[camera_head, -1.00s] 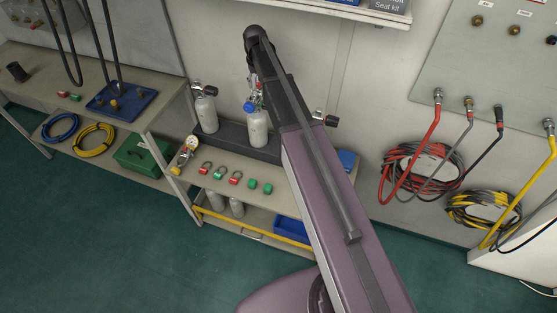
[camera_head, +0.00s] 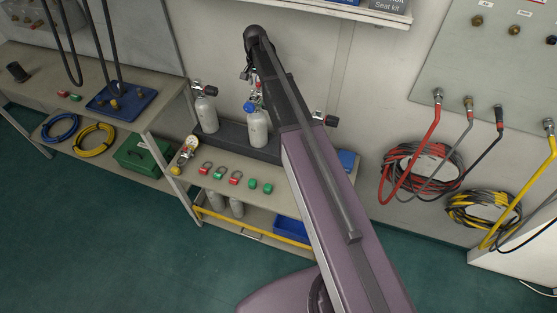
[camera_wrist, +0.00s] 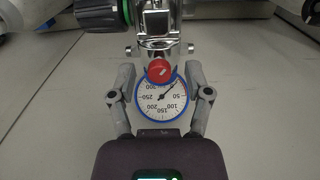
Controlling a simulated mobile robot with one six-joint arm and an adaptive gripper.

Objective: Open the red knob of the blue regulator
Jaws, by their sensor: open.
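The blue regulator (camera_wrist: 128,96) shows in the wrist view as a white gauge face with a blue rim, under a chrome body. Its red knob (camera_wrist: 160,71) sits at the top of the gauge face, between my fingertips. My gripper (camera_wrist: 161,84) is open, with one finger on each side of the gauge and knob. A gap shows between the fingers and the knob. In the head view the blue regulator (camera_head: 249,107) is small, at the top of a grey cylinder (camera_head: 258,130), partly behind my arm. My gripper is mostly hidden there.
Another grey cylinder (camera_head: 207,113) stands to the left in the dark rack. Red and green locks (camera_head: 220,173) and a yellow gauge (camera_head: 181,160) lie on the bench in front. In the wrist view a black and green valve handle (camera_wrist: 97,14) is close at upper left.

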